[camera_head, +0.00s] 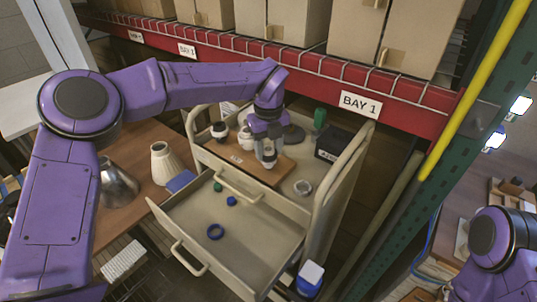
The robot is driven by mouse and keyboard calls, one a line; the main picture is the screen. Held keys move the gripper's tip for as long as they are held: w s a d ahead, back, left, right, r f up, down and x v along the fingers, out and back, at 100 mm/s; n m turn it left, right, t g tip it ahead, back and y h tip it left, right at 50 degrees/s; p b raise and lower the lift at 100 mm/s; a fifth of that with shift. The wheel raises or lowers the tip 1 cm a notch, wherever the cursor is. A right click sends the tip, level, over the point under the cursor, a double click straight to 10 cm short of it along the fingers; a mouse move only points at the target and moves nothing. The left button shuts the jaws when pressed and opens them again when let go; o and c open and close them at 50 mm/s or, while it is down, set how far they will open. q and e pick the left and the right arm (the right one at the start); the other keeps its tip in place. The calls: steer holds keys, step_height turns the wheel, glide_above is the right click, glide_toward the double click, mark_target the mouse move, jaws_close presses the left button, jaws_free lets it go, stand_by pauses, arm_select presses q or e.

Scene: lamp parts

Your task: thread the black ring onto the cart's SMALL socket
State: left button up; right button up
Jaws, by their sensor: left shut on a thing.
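My left gripper (267,155) points down over the wooden board (240,160) on the cart's top. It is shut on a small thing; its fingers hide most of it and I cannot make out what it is. A white socket-like part (245,138) stands on the board just left of the gripper. A pale part (268,162) shows at the fingertips; I cannot tell if it is the small socket. No black ring can be picked out clearly. My right arm shows at the lower right, but its gripper is not in view.
A black box (330,148), a dark disc (293,134) and a green-topped item (319,119) stand on the cart. A cream shade (168,163) is on the table. A red shelf beam (300,62) runs behind.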

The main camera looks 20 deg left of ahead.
arm_select(q)
steer(key=shift+s+f, duration=0.2)
steer(key=shift+f, duration=0.2)
steer(key=shift+r+m+p, duration=0.15)
steer(key=shift+m+p, duration=0.25)
steer(key=shift+p, duration=0.05)
steer(key=shift+m+p, duration=2.15)
steer(key=shift+m, duration=0.25)
steer(key=shift+m+p, duration=0.35)
steer(key=shift+m, duration=0.05)
